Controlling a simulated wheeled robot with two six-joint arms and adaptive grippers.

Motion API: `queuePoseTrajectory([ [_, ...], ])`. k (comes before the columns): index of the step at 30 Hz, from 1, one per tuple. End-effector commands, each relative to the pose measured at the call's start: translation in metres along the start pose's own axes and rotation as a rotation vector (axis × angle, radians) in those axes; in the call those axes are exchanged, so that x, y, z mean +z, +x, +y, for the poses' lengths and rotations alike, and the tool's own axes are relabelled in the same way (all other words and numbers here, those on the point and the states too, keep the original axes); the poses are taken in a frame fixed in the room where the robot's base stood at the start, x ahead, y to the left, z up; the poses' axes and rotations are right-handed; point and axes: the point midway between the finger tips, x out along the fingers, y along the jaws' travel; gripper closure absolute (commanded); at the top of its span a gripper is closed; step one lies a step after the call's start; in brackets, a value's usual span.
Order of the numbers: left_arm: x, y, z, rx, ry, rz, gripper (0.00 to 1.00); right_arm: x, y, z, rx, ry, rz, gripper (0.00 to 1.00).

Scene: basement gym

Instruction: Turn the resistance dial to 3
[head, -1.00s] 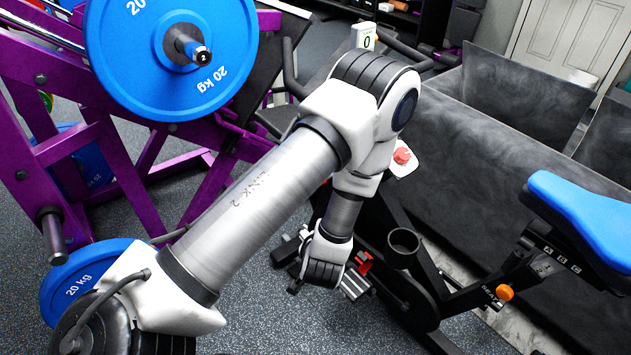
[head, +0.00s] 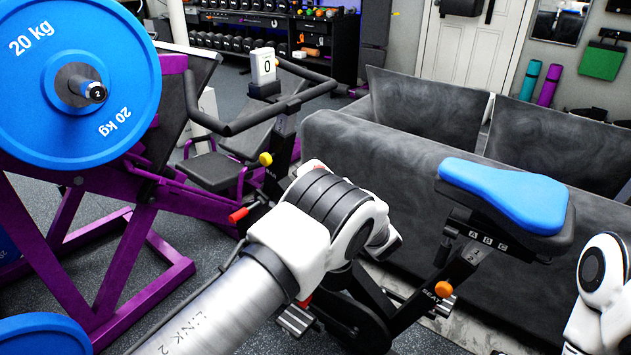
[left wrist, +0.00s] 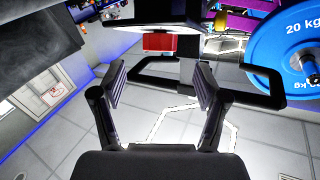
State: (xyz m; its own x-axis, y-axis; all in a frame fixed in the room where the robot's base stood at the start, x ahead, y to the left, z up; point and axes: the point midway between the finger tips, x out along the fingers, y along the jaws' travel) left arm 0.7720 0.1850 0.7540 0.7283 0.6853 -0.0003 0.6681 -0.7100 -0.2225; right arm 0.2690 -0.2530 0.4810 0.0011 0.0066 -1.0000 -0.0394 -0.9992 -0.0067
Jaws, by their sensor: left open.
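The exercise bike's small display (head: 264,66) shows a 0 at the top of the handlebar post. A red knob that looks like the resistance dial (head: 314,165) is mostly hidden behind my left arm in the head view; its number cannot be read. In the left wrist view a red block that looks like the same dial (left wrist: 173,45) shows beyond the fingers, a little right of the middle, beside a pale plate. My left gripper (left wrist: 160,72) is open and empty, with the dial apart from both fingers. It is hidden by the arm in the head view. My right gripper is out of view.
Black handlebars (head: 225,128) curve left of my arm. The blue bike seat (head: 507,192) is on the right. A purple rack (head: 95,295) with a blue 20 kg plate (head: 30,70) stands at left. A dark grey couch-like block (head: 400,165) lies behind the bike.

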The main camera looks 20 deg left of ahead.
Motion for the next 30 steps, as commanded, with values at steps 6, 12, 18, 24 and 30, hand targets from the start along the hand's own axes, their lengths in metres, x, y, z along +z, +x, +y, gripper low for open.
queuePoseTrajectory([
  [6,0.012,0.016,0.002,-0.001,-0.003,0.002,0.27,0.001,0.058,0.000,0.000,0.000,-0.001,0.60],
  [12,0.004,0.050,-0.001,-0.002,-0.004,-0.002,0.27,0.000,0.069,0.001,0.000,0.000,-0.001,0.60],
  [18,0.001,0.072,-0.001,0.001,-0.001,0.000,0.27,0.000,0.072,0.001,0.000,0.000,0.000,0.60],
  [24,0.001,0.073,-0.001,0.002,0.000,0.000,0.27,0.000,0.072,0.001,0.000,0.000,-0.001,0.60],
  [30,0.001,0.073,-0.001,0.002,0.000,0.000,0.80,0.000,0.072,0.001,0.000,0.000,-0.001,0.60],
])
